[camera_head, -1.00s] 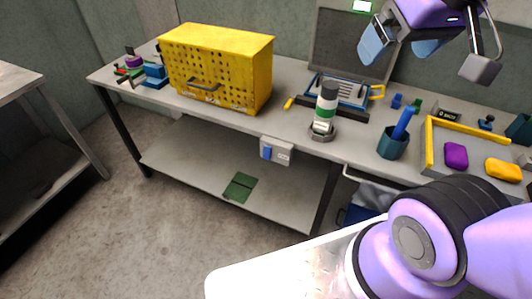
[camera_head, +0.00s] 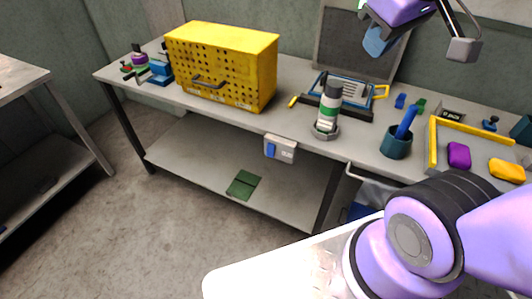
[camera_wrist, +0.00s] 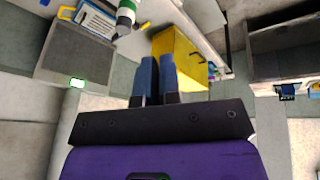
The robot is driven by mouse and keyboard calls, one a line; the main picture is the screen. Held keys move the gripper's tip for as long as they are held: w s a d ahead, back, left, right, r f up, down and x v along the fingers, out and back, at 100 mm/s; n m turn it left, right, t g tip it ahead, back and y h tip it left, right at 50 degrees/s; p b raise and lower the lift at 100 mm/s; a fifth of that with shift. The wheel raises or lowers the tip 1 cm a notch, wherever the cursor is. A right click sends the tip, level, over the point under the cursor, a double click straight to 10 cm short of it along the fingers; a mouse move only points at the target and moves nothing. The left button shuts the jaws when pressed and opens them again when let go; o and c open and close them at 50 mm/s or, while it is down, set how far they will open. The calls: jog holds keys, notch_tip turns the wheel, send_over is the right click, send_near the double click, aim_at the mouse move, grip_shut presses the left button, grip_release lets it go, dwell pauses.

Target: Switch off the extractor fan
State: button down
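A small pale grey box (camera_head: 280,148) with a blue rocker (camera_head: 270,150) sits on the front edge of the workbench. It looks like a switch, but its label is too small to read. My gripper (camera_head: 376,50) is high in front of this panel, well away from the switch box. In the wrist view its blue fingers (camera_wrist: 159,62) are together and empty.
A yellow perforated cabinet (camera_head: 222,68) stands on the bench left of centre. A white-and-green bottle (camera_head: 328,105), a teal cup (camera_head: 397,142) and a yellow-edged tray (camera_head: 433,145) stand to the right. The floor before the switch box is clear.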

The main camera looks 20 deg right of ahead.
aim_at(271, 150)
jog(key=w+a+f+n+g+h, duration=0.2)
jog(key=w+a+f+n, duration=0.1)
jog(key=w+f+n, duration=0.55)
jog(key=w+a+f+n+g+h, duration=0.25)
jog(key=w+f+n, duration=0.35)
jog(key=w+n, duration=0.6)
jog(key=w+a+f+n, duration=0.1)
jog(key=a+f+n, duration=0.3)
jog(key=f+n, duration=0.3)
jog(key=w+a+f+n+h, duration=0.1)
jog(key=a+f+n, duration=0.2)
jog(key=f+n, duration=0.5)
jog(key=w+a+f+n, duration=0.1)
jog(key=a+f+n, duration=0.3)
jog(key=f+n, duration=0.3)
notch_tip(271, 150, down, 5)
jog(key=shift+w+a+r+n+t+h, duration=0.1)
jog(key=shift+w+a+n+t+h, duration=0.25)
jog(key=shift+t, duration=0.1)
jog(key=shift+w+d+f, duration=0.55)
jog(key=shift+d+f, duration=0.85)
jog(key=shift+f, duration=0.15)
jog(key=shift+w+d+f, duration=0.6)
jog(key=shift+d+f, duration=0.8)
jog(key=shift+f, duration=0.1)
jog(key=shift+w+d+f, duration=0.55)
jog(key=shift+d+f, duration=0.85)
jog(key=shift+f, duration=0.15)
